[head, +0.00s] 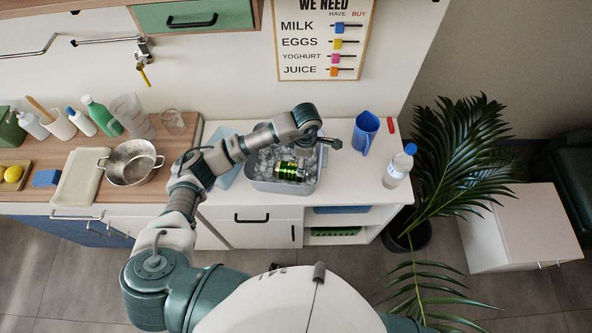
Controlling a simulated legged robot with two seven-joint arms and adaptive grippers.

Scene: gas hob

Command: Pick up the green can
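A green can (288,170) with shiny bands lies on its side on ice in a grey tub (284,187). The tub stands on the white counter. My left arm reaches in from the left across the tub. My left gripper (332,143) is above the tub's back right part, apart from the can and up and to the right of it in the picture. Its fingers are small and dark, and I cannot tell whether they are open or shut. My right gripper is out of view.
A blue pitcher (364,132) and a clear bottle with a blue cap (398,168) stand right of the tub. A metal pot (131,163) and several bottles are on the wooden counter at left. A leafy plant (450,160) stands beyond the counter's right end.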

